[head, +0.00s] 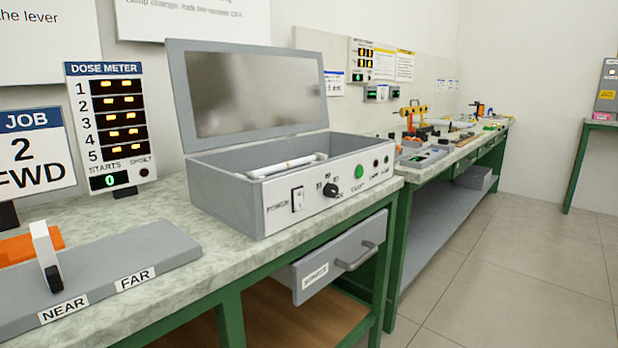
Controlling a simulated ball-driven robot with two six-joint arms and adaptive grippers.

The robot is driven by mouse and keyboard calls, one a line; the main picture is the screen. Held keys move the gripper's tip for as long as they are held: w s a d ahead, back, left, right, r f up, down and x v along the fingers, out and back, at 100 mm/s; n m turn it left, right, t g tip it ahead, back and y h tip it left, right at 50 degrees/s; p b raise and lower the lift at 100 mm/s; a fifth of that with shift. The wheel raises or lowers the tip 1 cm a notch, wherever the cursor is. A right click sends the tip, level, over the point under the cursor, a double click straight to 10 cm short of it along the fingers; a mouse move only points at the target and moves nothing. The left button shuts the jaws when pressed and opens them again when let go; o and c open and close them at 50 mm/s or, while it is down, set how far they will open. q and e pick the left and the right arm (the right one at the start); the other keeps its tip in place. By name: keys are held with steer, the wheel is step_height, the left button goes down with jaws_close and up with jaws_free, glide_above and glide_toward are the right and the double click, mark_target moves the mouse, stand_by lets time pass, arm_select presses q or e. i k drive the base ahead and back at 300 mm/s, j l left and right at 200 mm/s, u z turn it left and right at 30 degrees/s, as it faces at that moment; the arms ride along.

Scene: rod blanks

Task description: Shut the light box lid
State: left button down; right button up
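The light box (232,190) is a grey box on the green-framed bench, with a white front panel that carries a power switch, a knob and a green button. Its lid (183,105) stands open, raised at the back edge and leaning slightly back, with a shiny grey inner face. A white rod-like piece (290,166) lies inside the box. Neither of my grippers shows in the head view.
A dose meter (107,125) and a job sign (35,150) stand left of the box. A grey lever base (150,258) marked NEAR and FAR lies front left. A drawer (335,262) below the box is partly out. Another bench (440,165) with tools stands behind right; floor is clear at right.

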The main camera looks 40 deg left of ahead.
mark_target(225, 94)
steer(key=i+u, duration=0.1)
steer(key=u, duration=0.3)
steer(key=i+u, duration=0.1)
steer(key=u, duration=0.3)
steer(key=i+l+u, duration=0.1)
steer(key=u, duration=0.3)
